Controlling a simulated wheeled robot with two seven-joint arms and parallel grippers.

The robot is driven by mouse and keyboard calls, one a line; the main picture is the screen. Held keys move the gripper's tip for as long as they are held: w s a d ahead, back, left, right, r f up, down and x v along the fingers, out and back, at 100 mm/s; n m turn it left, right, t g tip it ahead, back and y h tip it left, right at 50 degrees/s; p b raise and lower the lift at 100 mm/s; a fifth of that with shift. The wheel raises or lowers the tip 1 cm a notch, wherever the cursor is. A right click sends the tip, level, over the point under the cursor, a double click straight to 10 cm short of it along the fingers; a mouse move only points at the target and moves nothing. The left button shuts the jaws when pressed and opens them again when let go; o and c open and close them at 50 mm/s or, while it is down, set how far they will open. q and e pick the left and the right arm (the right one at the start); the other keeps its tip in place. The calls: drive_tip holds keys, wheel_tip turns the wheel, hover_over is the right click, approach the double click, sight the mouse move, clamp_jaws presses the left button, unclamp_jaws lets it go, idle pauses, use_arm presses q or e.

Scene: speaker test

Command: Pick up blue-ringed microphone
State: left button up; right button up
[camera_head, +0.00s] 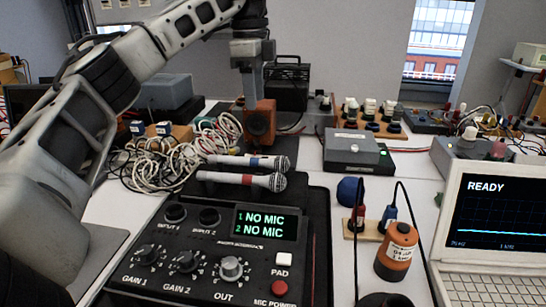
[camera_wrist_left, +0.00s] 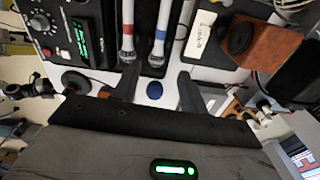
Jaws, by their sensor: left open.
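The blue-ringed microphone (camera_head: 225,160) lies on the dark surface behind the mixer, its mesh head to the right. It also shows in the left wrist view (camera_wrist_left: 161,32), beside the red-ringed microphone (camera_wrist_left: 128,30). The red-ringed one lies nearer the mixer in the head view (camera_head: 225,177). My left gripper (camera_head: 251,90) hangs above and behind the microphones, apart from them. In the left wrist view its two fingers (camera_wrist_left: 157,88) are apart with nothing held; the microphone heads show beyond them. My right gripper is not in view.
A mixer (camera_head: 210,245) reading "NO MIC" stands in front. Tangled white cables (camera_head: 180,155) lie left of the microphones, and an orange box (camera_head: 261,122) stands behind them.

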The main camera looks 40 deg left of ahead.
use_arm(q)
drive_tip(key=b, duration=0.2)
hover_over(250, 159)
drive_tip(key=shift+n, duration=0.3)
wheel_tip(250, 159, down, 10)
drive_tip(key=shift+w+r, duration=0.1)
drive_tip(key=shift+r, duration=0.1)
wheel_tip(250, 159, down, 6)
drive_tip(key=shift+a+r+b, duration=0.15)
drive_tip(key=shift+r+b, duration=0.1)
drive_tip(key=shift+b, duration=0.5)
drive_tip(key=shift+f, duration=0.25)
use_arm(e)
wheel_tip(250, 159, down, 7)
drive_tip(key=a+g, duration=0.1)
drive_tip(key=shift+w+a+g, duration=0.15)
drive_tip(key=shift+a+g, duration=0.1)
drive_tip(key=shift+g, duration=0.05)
use_arm(q)
drive_tip(key=shift+c, duration=0.3)
clamp_jaws()
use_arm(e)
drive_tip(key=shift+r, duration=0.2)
